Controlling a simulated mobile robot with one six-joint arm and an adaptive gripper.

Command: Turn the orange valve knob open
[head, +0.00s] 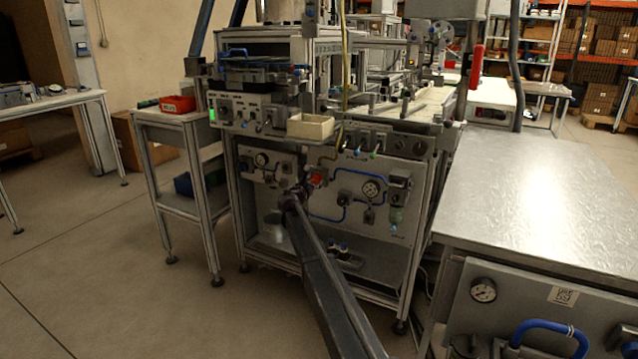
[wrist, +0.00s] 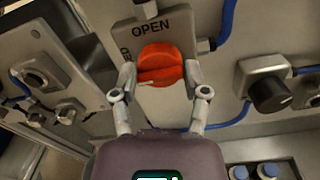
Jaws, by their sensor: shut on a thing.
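The orange valve knob (wrist: 160,62) sits on a grey plate (wrist: 190,35) in the middle of the wrist view. The word OPEN is printed on the plate above the knob. Part of another word at the plate's left is cut off by a finger. My gripper (wrist: 160,78) has one finger on each side of the knob and is shut on it. In the head view the knob (head: 317,178) shows small and red-orange on the machine's front panel. My gripper (head: 305,188) reaches it from below left, and the arm partly hides the panel.
Blue hoses, a pressure gauge (head: 370,189) and a black knob (wrist: 269,94) are to the right of the valve. A cream bin (head: 311,127) juts out above it. A metal table (head: 540,190) stands at right; open floor lies at left.

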